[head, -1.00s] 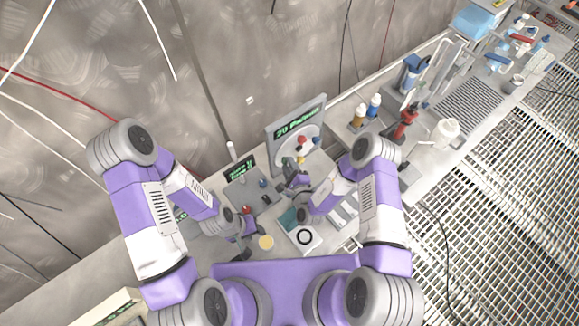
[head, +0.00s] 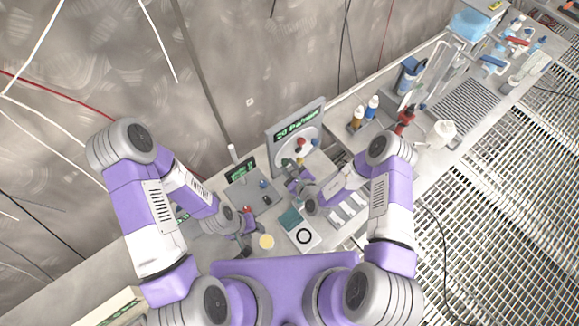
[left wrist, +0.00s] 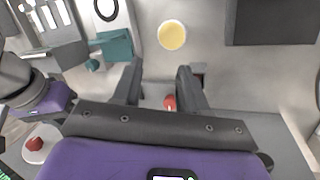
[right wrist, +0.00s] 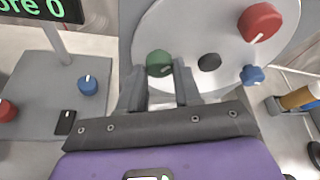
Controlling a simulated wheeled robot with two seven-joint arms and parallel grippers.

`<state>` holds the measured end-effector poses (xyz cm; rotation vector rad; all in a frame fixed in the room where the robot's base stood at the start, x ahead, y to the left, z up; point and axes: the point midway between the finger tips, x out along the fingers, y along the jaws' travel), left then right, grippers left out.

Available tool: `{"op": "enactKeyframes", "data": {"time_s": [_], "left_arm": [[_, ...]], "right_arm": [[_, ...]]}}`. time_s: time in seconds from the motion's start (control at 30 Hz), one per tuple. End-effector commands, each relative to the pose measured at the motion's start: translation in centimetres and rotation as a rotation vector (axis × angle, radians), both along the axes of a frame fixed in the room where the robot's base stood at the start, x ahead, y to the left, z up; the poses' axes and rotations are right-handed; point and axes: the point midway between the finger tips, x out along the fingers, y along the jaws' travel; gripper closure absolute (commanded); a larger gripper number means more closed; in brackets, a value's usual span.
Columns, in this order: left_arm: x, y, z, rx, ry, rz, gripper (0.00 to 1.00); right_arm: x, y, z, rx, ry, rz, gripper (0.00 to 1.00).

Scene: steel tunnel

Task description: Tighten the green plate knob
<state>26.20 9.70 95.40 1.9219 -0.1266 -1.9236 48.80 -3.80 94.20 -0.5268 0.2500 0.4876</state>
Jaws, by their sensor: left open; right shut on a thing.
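The green knob (right wrist: 159,63) sits on a round pale plate (right wrist: 190,35) on an upright panel, in the right wrist view. My right gripper (right wrist: 160,80) is shut on the green knob, one finger on each side. The plate also carries a red knob (right wrist: 260,22), a blue knob (right wrist: 252,75) and a black one (right wrist: 209,62). In the head view my right gripper (head: 294,176) is in front of the panel. My left gripper (left wrist: 157,78) is open and empty above the bench, apart from the plate. A red knob (left wrist: 170,103) shows between its fingers, beyond them.
A grey box with a blue knob (right wrist: 87,85) and a black switch (right wrist: 65,122) stands left of the plate. A yellow disc (head: 266,241), a teal block (head: 290,217) and a white tile with a black ring (head: 304,236) lie on the bench. Bottles (head: 365,110) stand right of the panel.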

Motion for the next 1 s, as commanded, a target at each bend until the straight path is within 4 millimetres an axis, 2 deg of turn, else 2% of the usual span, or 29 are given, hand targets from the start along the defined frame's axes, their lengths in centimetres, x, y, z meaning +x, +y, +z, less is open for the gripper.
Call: {"op": "enactKeyframes", "data": {"time_s": [0.67,0.7,0.83,1.0], "left_arm": [[-0.01,0.00,0.02,0.000,0.000,0.000,0.57],[0.00,0.00,0.02,0.000,0.000,0.000,0.57],[-0.01,0.00,0.02,0.000,0.000,0.000,0.57],[0.00,0.01,0.02,0.000,0.000,0.000,0.57]], "right_arm": [[-0.02,-0.03,0.03,0.061,0.040,0.001,0.97],[-0.02,-0.03,0.03,0.061,0.040,0.001,0.62],[0.00,-0.04,0.04,0.060,0.039,0.001,0.42],[0.02,-0.04,0.03,0.060,0.039,0.001,0.41]]}}
